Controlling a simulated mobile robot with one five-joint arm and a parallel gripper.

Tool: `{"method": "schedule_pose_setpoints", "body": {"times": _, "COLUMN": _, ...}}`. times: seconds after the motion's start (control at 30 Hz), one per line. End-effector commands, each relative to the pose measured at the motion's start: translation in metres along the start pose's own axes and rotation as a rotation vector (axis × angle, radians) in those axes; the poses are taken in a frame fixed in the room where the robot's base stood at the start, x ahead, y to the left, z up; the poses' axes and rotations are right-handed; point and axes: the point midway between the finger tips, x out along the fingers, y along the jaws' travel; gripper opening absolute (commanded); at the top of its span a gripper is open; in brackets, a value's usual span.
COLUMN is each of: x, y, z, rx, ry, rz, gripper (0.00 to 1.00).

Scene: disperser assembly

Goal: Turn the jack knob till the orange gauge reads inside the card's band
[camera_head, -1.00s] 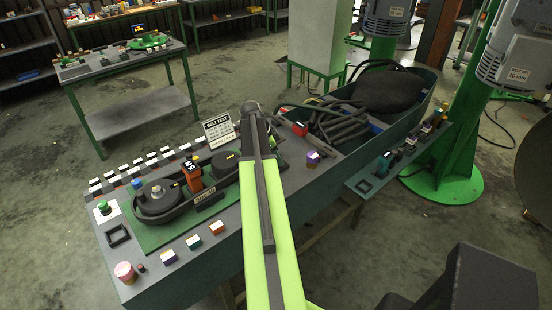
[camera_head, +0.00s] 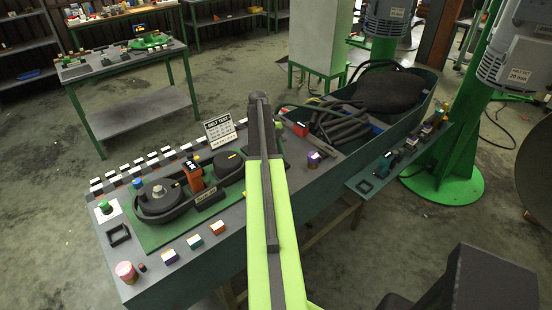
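The orange gauge (camera_head: 195,180) stands upright on the belt rig, between two dark pulleys. Its reading is too small to make out. The white card (camera_head: 220,130), headed with what looks like BELT TEST, stands tilted at the back edge of the bench. Its band figures cannot be read. I cannot single out the jack knob; it may be hidden by my arm. My gripper (camera_head: 262,100) is at the far end of my lime-green arm, right of the card and the rig. Its fingers are not distinguishable, so I cannot tell whether it is open or holds anything.
The dark belt loop with pulleys (camera_head: 158,192) lies on a green plate (camera_head: 150,235). Small coloured blocks (camera_head: 193,242) and a pink-topped cylinder (camera_head: 126,271) line the front edge. A purple-and-white block (camera_head: 314,158) and a bin of hoses (camera_head: 335,122) lie to the right.

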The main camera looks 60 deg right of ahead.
Motion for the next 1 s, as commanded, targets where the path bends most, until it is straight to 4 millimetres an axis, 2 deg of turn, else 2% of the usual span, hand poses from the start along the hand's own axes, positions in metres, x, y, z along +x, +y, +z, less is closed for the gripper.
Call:
{"method": "schedule_pose_setpoints", "body": {"times": 0.03, "x": -0.0022, "y": -0.0009, "z": 0.0055, "rx": 0.032, "ry": -0.009, "rz": 0.013, "gripper": 0.00}}
{"method": "schedule_pose_setpoints", "body": {"times": 0.5, "x": -0.0017, "y": -0.0001, "z": 0.0044, "rx": 0.331, "ry": -0.009, "rz": 0.138, "gripper": 0.00}}
{"method": "schedule_pose_setpoints", "body": {"times": 1.0, "x": -0.0012, "y": 0.0004, "z": 0.0041, "rx": 0.412, "ry": -0.009, "rz": 0.173, "gripper": 0.00}}
